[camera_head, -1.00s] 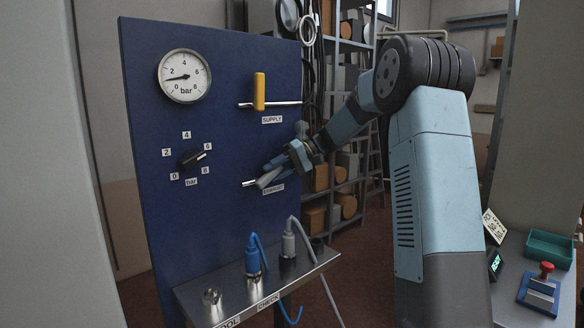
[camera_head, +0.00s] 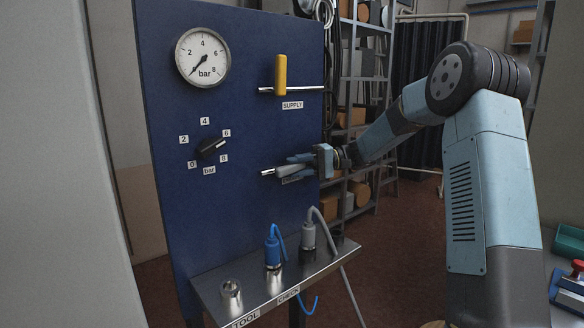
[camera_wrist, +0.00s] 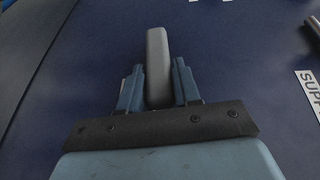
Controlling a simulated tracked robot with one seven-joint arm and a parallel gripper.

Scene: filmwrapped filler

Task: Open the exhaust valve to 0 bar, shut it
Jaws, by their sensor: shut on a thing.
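The exhaust valve's grey handle (camera_head: 288,171) is low on the right of the blue panel and lies roughly along its short pipe (camera_head: 268,172). My gripper (camera_head: 290,165) is shut on this handle. In the wrist view the grey handle (camera_wrist: 157,60) stands between the two blue-grey fingers of my gripper (camera_wrist: 157,85). The EXHAUST label is mostly hidden behind handle and fingers. The round pressure gauge (camera_head: 203,57) at the panel's top left has its needle pointing down-left, at about 0 bar.
The yellow supply handle (camera_head: 280,75) stands upright across its pipe above. A black regulator knob (camera_head: 211,147) points near 6. Below, a metal shelf (camera_head: 250,292) carries a blue plug (camera_head: 273,252), a grey plug (camera_head: 309,238) and a bare metal fitting (camera_head: 231,290).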

